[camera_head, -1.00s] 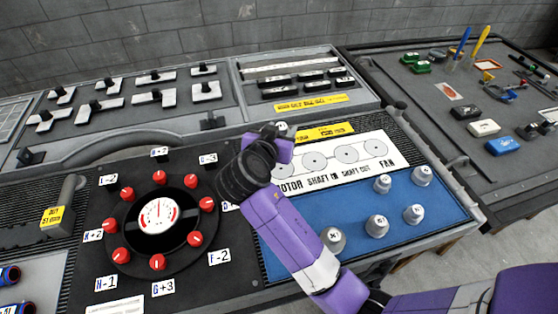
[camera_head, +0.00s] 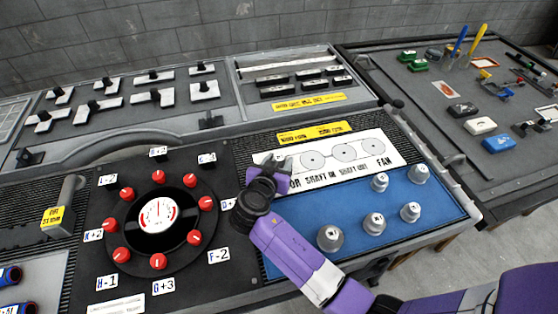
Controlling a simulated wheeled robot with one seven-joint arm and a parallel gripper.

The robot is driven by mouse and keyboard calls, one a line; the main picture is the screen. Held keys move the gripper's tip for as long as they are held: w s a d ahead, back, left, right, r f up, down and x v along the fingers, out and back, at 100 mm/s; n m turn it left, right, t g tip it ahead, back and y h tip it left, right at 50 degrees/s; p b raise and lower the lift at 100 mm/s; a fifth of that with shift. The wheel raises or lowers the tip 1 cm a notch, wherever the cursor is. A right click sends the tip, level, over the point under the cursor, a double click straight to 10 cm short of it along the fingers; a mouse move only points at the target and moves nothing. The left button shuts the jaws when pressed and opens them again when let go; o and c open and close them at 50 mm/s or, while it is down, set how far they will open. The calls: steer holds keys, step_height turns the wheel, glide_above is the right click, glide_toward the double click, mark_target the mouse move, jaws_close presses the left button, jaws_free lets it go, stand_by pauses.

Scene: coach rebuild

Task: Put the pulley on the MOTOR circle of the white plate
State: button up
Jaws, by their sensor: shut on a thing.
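The white plate (camera_head: 395,158) lies on the bench, with three grey circles showing in a row and the words SHAFT IN, SHAFT OUT and FAN under them. My gripper (camera_head: 277,164) is over the plate's left end, where it hides the MOTOR circle and part of its word. It is shut on a pulley, which is mostly hidden behind the gripper; I cannot tell whether it touches the plate. Several grey cone-shaped pulleys, one of them a larger pulley (camera_head: 330,238), stand upright on the blue mat (camera_head: 350,208) in front of the plate.
A black dial panel with red knobs (camera_head: 158,215) is left of my gripper. A yellow label (camera_head: 314,132) lies behind the plate. Switch-like parts (camera_head: 205,90) fill the back trays. A second table (camera_head: 455,70) with small tools stands at the right.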

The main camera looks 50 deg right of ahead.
steer(key=o, duration=1.5)
steer(key=shift+c, duration=0.2)
steer(key=shift+r, duration=0.15)
steer(key=b+v, duration=0.1)
steer(key=v, duration=1.1)
steer(key=shift+b, duration=0.35)
